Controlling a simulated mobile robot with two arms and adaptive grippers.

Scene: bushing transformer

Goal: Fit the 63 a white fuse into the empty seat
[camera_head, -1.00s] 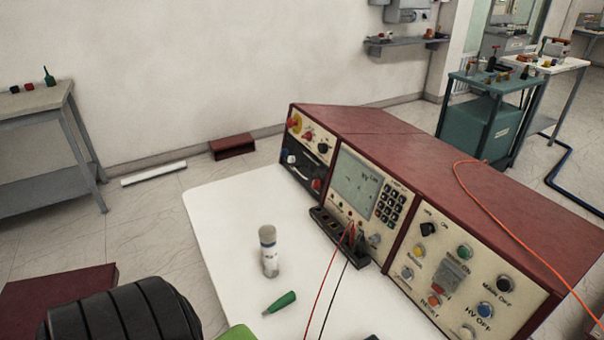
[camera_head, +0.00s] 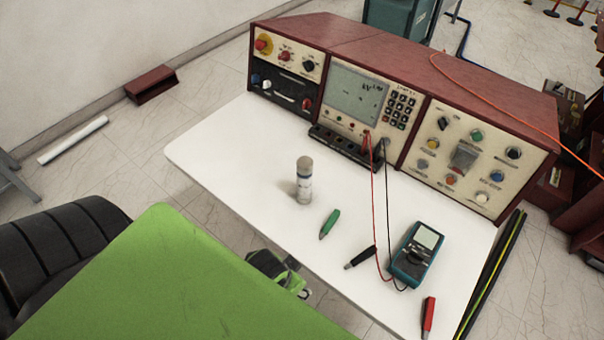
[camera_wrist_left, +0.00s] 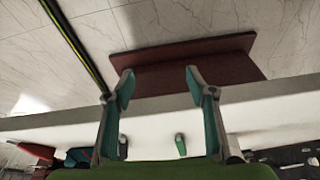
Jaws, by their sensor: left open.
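In the head view a large green part of mine covers the lower left, and the fingers are not clearly seen there. My right gripper is not in view.
The console (camera_head: 400,110) runs along the bench's back. Right of the fuse lie a green clip (camera_head: 329,223), a black clip (camera_head: 360,257), a teal multimeter (camera_head: 417,255) and a red clip (camera_head: 428,318). Red and black leads cross the bench. The bench top left of the fuse is clear.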

